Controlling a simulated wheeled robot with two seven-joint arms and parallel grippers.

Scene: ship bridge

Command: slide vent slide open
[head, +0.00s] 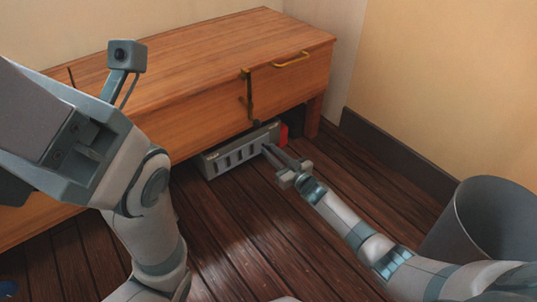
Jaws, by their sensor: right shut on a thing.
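The vent (225,160) is a grey box-like unit with a row of dark slots, low at the floor under the front of a wooden cabinet. A red part (284,133) shows at its right end. My right gripper (266,149) reaches in from the right, with its fingertips at the right part of the vent's front. It is shut on a small part there, likely the vent slide, which the fingers hide. My left arm fills the left side of the view; its fingertips are out of view.
The wooden cabinet (180,75) stands over the vent, with brass handles (291,60) and a dark vertical bar (249,97) on its front. A grey bin (468,215) stands at the right by the wall. The plank floor (235,235) in front is clear.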

